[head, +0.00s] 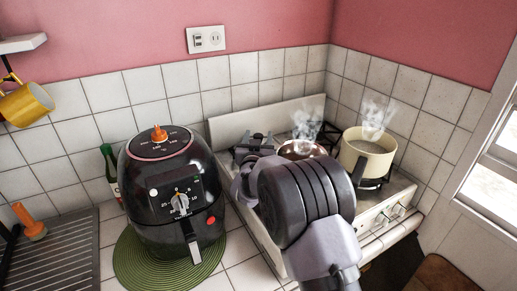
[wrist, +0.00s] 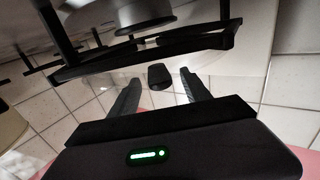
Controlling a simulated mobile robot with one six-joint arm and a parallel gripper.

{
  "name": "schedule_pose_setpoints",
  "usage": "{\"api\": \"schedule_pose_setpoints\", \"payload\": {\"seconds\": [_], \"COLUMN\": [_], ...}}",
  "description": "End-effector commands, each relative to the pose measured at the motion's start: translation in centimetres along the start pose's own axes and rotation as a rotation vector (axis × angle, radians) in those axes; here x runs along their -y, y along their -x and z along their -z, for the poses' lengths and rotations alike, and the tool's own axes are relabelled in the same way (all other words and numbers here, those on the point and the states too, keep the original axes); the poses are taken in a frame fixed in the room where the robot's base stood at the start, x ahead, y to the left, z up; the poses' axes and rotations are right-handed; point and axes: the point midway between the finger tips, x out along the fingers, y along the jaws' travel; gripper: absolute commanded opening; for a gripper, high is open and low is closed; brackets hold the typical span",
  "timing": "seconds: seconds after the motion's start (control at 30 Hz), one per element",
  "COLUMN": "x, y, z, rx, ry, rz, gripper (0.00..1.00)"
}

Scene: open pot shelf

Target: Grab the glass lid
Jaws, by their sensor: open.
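My gripper (wrist: 158,86) is open in the wrist view, its two dark fingers pointing toward the stove. A small dark knob (wrist: 157,76) shows between the fingertips, apart from both; it looks like the knob of the glass lid. The clear glass around it is hard to tell from the pale surface behind. I cannot make out the glass lid there.
A steaming cream pot (head: 366,160) and a steaming metal pan (head: 301,148) stand on the stove (head: 385,211). A black air fryer (head: 160,215) stands left of my arm on a green mat (head: 131,272). Black burner grates (wrist: 150,57) lie close beyond the fingers.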

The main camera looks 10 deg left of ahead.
Motion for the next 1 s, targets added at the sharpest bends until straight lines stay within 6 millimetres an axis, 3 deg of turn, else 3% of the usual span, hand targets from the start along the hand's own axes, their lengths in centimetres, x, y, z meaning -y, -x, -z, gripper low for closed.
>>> {"api": "schedule_pose_setpoints", "payload": {"seconds": [0.27,0.57,0.87,1.0], "x": [0.1,0.1,0.1,0.0], "y": [-0.9,-0.9,-0.9,-0.9], "z": [0.1,0.1,0.3,3.4], "rx": [0.000,0.000,-0.001,-0.004], "ry": [0.000,0.000,-0.001,-0.002], "rz": [0.001,0.001,0.001,0.001], "gripper": [0.56,0.00,0.00,0.00]}}
